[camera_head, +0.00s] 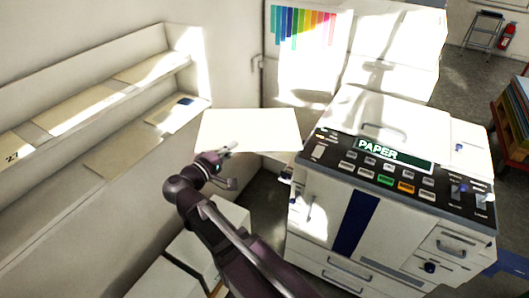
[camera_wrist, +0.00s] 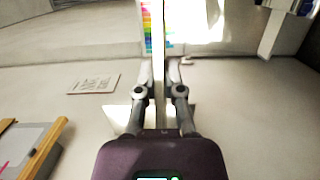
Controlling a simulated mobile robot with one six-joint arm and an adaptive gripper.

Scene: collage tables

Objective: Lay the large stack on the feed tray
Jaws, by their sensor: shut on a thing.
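My gripper (camera_head: 228,151) is shut on the near edge of a large white paper stack (camera_head: 250,128), which it holds out flat in the air, left of the copier (camera_head: 345,215). In the wrist view my gripper's fingers (camera_wrist: 161,72) close on a thin pale edge, seen end-on between them. The feed tray cannot be made out for certain. A pale ledge (camera_head: 284,161) on the copier's left side shows just below the stack's right corner, and the stack may hide more of it.
Wall shelves (camera_head: 125,150) with sheets run along the left. White boxes (camera_head: 195,252) stand below my arm. A green PAPER sign (camera_head: 394,155) lies on the copier's control panel. A color chart (camera_head: 303,35) hangs behind. A stool (camera_head: 484,28) and a red extinguisher (camera_head: 507,36) are far right.

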